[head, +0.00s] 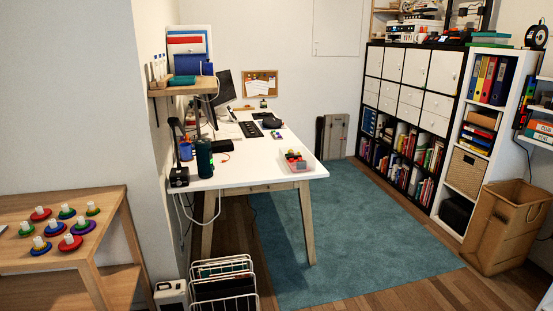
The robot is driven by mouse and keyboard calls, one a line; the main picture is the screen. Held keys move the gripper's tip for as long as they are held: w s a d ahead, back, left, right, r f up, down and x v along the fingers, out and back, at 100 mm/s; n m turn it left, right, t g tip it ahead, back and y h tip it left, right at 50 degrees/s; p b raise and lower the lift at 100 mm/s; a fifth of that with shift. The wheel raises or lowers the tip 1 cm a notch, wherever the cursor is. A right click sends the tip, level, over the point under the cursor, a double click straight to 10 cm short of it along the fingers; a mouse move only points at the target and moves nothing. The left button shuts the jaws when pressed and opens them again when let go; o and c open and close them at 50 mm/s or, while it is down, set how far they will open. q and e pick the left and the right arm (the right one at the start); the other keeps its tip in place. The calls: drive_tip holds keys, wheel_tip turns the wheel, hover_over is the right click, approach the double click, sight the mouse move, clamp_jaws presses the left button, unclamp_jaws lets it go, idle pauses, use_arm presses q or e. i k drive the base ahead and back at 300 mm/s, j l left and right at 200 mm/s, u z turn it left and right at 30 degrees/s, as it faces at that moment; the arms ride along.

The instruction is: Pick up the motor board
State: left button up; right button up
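I cannot pick out the motor board for certain in the head view. A white desk (255,177) carries several small items, among them a small purple-and-dark item (277,135) too small to identify. A white printer-like machine (411,32) stands on top of the tall dark shelf unit (416,67) at the back right, with small unclear items beside it. Neither of my grippers is in view.
A wooden table (75,196) with colourful ring stacks stands at the left. A wire basket (222,278) stands on the floor in front of the desk. The teal rug (350,235) is clear.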

sight(291, 157)
drive_tip(key=i+l+z, duration=0.35)
drive_tip(key=i+z, duration=0.7)
drive_tip(key=i+u, duration=0.15)
drive_tip(key=i, duration=0.3)
drive_tip(key=i+l+u, duration=0.15)
drive_tip(key=i, duration=0.35)
drive_tip(key=i+l+u, duration=0.1)
drive_tip(key=i, duration=0.35)
drive_tip(key=i+l+u, duration=0.15)
drive_tip(key=i, duration=0.3)
drive_tip(key=i+j+u, duration=0.25)
drive_tip(key=i, duration=0.15)
drive_tip(key=i+j+u, duration=0.3)
drive_tip(key=i+u, duration=0.25)
drive_tip(key=i, duration=0.3)
drive_tip(key=i+j, duration=0.1)
